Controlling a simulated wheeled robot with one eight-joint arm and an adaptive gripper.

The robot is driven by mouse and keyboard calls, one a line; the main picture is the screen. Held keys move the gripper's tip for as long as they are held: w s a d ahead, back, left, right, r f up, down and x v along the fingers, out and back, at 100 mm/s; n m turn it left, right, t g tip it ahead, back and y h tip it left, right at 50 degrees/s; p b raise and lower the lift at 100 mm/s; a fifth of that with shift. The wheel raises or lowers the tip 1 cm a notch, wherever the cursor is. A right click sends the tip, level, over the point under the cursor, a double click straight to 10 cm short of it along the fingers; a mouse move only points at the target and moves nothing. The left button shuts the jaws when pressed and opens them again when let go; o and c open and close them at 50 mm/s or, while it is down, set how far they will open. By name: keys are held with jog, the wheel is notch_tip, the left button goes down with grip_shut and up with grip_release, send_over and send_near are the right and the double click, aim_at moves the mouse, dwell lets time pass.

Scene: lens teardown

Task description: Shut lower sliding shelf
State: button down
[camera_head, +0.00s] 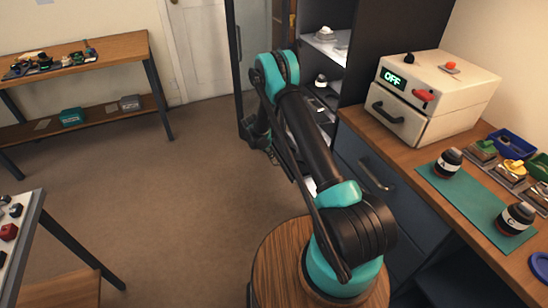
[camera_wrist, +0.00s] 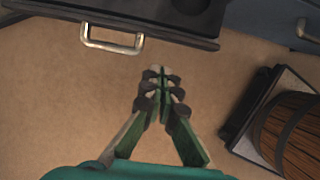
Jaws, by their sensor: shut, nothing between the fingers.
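A dark sliding shelf (camera_wrist: 150,14) with a pale metal handle (camera_wrist: 112,42) crosses the top of the wrist view. Its front edge faces my gripper, and a round dark recess shows on its top. My gripper (camera_wrist: 158,74) is shut and empty, over the brown floor, just in front of the shelf edge and to the right of the handle, apart from it. In the head view my gripper (camera_head: 262,145) is low beside the tall dark cabinet (camera_head: 375,35). My arm hides much of the cabinet's lower part, so how far the lower shelf stands out is unclear there.
The cabinet's open door (camera_head: 234,70) stands left of my gripper. A blue drawer unit (camera_head: 390,205) under the wooden counter (camera_head: 440,162) is on the right. Upper cabinet shelves hold lens parts. The floor (camera_head: 180,190) to the left is clear, up to a workbench (camera_head: 115,48).

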aim_at(283, 166)
jog(key=x, duration=0.8)
jog(key=shift+r, duration=0.1)
jog(key=shift+w+d+r, duration=0.1)
jog(key=shift+w+d, duration=0.1)
jog(key=shift+d, duration=0.4)
jog(key=shift+w+d, duration=0.15)
jog(key=shift+d, duration=0.45)
jog(key=shift+w+d, duration=0.2)
jog(key=shift+d, duration=0.35)
